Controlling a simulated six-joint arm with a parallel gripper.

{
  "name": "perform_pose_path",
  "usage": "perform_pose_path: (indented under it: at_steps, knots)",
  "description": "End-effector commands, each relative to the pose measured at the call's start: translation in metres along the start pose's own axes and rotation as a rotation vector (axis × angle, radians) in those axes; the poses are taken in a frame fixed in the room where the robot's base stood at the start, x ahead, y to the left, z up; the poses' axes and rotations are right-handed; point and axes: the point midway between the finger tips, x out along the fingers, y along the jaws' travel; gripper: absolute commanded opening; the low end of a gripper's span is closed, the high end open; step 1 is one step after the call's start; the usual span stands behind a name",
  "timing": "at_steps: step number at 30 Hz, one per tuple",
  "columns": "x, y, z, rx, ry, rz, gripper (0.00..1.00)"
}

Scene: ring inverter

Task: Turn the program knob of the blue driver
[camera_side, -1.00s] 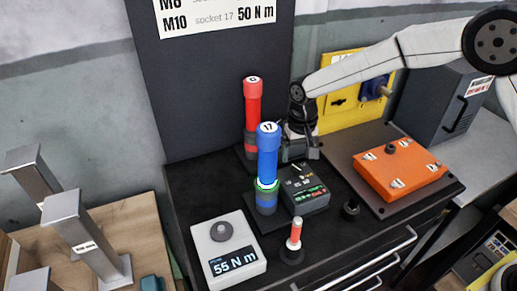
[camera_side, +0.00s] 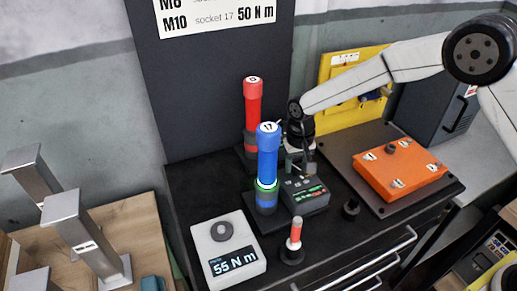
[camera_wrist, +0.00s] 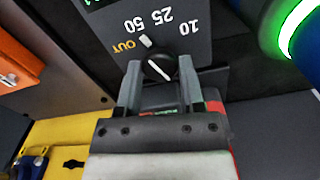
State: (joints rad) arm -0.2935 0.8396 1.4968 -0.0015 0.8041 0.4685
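The blue driver (camera_side: 267,160) stands upright, marked 17 on top, with a glowing green ring; part of it shows at upper right in the wrist view (camera_wrist: 272,30). Beside it is its dark control box (camera_side: 307,204) with a lit display. The black round program knob (camera_wrist: 160,67) has a white line across it and sits below the labels OUT, 50, 25 and 10. My gripper (camera_wrist: 160,76) is open, with one finger on each side of the knob and small gaps visible. In the side view my gripper (camera_side: 300,166) is over the box's rear and hides the knob.
A red driver (camera_side: 252,105) stands close behind the blue one. An orange plate (camera_side: 398,170) lies to the right. A torque tester (camera_side: 228,248) reading 55 N m and a small red-and-white-topped piece (camera_side: 295,235) are in front. A yellow panel (camera_side: 345,68) is behind.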

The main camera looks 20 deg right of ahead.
Motion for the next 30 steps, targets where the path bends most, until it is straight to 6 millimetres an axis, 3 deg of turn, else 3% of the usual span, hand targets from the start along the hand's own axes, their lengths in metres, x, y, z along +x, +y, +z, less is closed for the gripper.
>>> perform_pose_path:
  at_steps: [14,30]
  knots:
    - [-0.0004,0.0004,0.0,-0.078,-0.001,0.0,0.0]
    - [-0.0004,0.0003,0.0003,-0.467,-0.003,0.0,0.0]
